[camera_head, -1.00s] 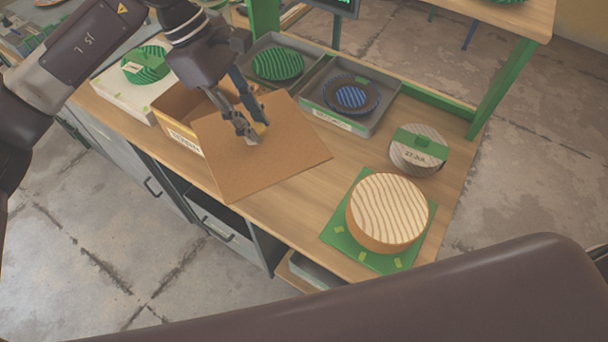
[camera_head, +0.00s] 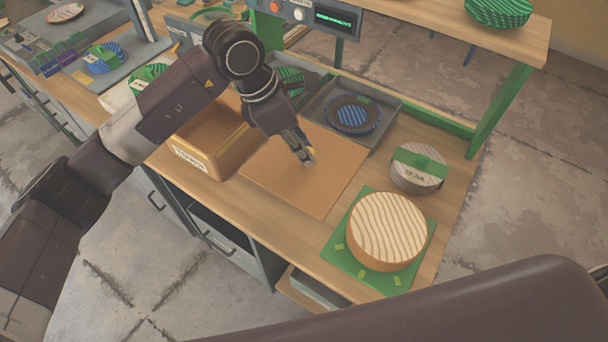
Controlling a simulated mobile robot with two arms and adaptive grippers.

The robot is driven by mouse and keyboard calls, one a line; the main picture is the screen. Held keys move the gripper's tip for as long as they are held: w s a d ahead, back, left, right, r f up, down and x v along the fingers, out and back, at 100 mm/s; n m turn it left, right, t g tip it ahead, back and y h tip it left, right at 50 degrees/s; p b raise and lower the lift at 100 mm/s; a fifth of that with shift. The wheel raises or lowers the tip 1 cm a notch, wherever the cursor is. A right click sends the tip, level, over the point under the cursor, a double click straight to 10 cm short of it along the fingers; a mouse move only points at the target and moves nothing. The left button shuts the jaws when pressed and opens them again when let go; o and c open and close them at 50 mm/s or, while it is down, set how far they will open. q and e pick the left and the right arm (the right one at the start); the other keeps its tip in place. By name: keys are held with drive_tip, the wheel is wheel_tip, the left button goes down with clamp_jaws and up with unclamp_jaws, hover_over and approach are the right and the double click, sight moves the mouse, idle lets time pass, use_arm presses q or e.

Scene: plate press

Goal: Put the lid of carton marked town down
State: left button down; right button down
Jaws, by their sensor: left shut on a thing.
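The carton (camera_head: 222,166) is an open brown box with a white label on its front wall, too small to read surely. It stands left of the middle of the bench. Its lid (camera_head: 292,188), a flat brown square panel, is off the carton and just to its right. My left gripper (camera_head: 308,160) is shut on the lid near its upper middle. The lid looks level, at or just above the bench top; I cannot tell if it touches. My right gripper is not in view.
A grey tray (camera_head: 384,124) with a dark and blue plate (camera_head: 352,115) is behind the lid. A banded round stack (camera_head: 418,168) and a striped wooden disc (camera_head: 386,230) on a green mat (camera_head: 337,257) are to the right. The bench's front edge is close to the lid.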

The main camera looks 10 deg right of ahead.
sight(300, 163)
use_arm(q)
wheel_tip(300, 163, down, 6)
drive_tip(key=shift+r+p, duration=0.1)
drive_tip(key=shift+p, duration=0.6)
drive_tip(key=shift+f, duration=0.65)
wheel_tip(300, 163, down, 4)
drive_tip(key=shift+p, duration=0.7)
drive_tip(key=shift+f, duration=0.1)
drive_tip(key=shift+f, duration=0.15)
drive_tip(key=c, duration=1.6)
unclamp_jaws()
